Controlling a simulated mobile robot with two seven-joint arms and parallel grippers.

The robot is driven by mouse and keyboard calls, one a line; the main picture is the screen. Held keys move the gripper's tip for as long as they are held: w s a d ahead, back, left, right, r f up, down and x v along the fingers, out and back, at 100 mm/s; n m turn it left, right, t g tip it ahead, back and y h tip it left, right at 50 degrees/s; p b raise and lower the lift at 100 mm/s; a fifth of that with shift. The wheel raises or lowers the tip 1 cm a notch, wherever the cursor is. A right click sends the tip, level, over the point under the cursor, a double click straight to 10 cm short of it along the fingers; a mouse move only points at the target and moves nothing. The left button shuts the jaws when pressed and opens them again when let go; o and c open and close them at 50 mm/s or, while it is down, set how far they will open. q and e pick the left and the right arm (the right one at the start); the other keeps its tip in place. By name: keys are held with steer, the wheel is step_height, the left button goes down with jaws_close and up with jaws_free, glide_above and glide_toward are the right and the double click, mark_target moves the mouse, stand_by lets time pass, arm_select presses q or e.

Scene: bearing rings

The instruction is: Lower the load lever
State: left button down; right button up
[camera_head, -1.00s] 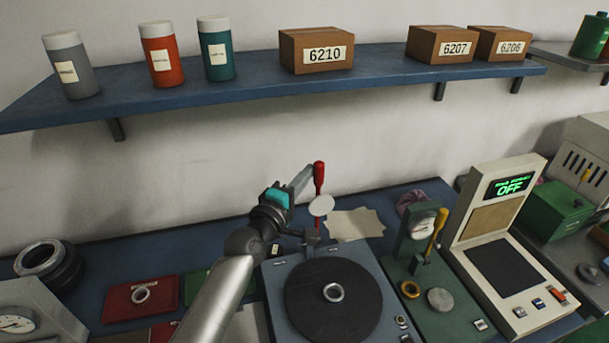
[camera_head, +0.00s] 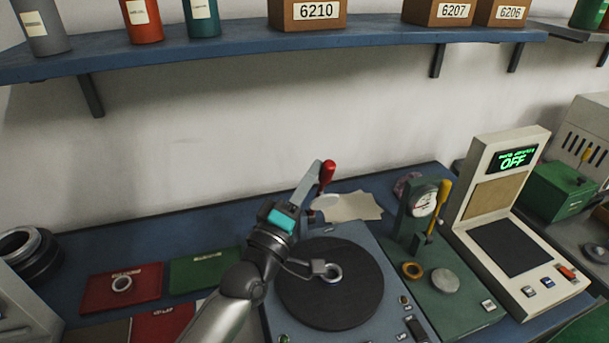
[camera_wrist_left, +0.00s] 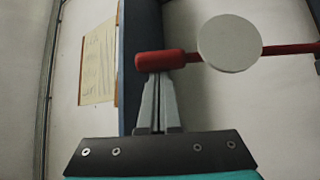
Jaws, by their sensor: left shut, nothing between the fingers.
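The load lever has a red grip (camera_head: 327,173) and a pale round disc (camera_head: 325,202) on its rod. It belongs to the grey machine (camera_head: 372,250) with a black turntable (camera_head: 335,300). A small grey block (camera_head: 318,266) on a bent rod is at the bearing ring (camera_head: 331,272) on the turntable; I cannot tell if they touch. My left gripper (camera_head: 316,174) is shut and empty, its fingertips against or very near the red grip. In the left wrist view the shut fingers (camera_wrist_left: 158,88) meet the grip (camera_wrist_left: 160,60) from below, beside the disc (camera_wrist_left: 230,43). My right gripper is out of view.
A green gauge stand (camera_head: 420,215) with a yellow-handled lever (camera_head: 438,205) and a cream tester reading OFF (camera_head: 505,180) stand to the right. Red (camera_head: 122,288) and green (camera_head: 205,265) trays lie to the left. A blue shelf (camera_head: 270,48) runs above.

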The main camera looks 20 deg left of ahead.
arm_select(q)
steer(key=s+d+f+m+t+h+b, duration=0.1)
steer(key=s+d+f+m+h+b, duration=0.4)
steer(key=b, duration=0.6)
step_height(320, 180, down, 4)
steer(key=s+m, duration=0.2)
steer(key=s, duration=0.1)
steer(key=shift+d+t+h+b, duration=0.2)
steer(key=shift+t+h+b, duration=0.1)
steer(key=shift+b, duration=0.05)
steer(key=s+a+p, duration=0.1)
steer(key=s+a, duration=0.4)
steer(key=s, duration=0.6)
steer(key=shift+s+a+f, duration=0.2)
steer(key=shift+s+a, duration=0.05)
steer(key=shift+s, duration=0.1)
steer(key=shift+s, duration=0.1)
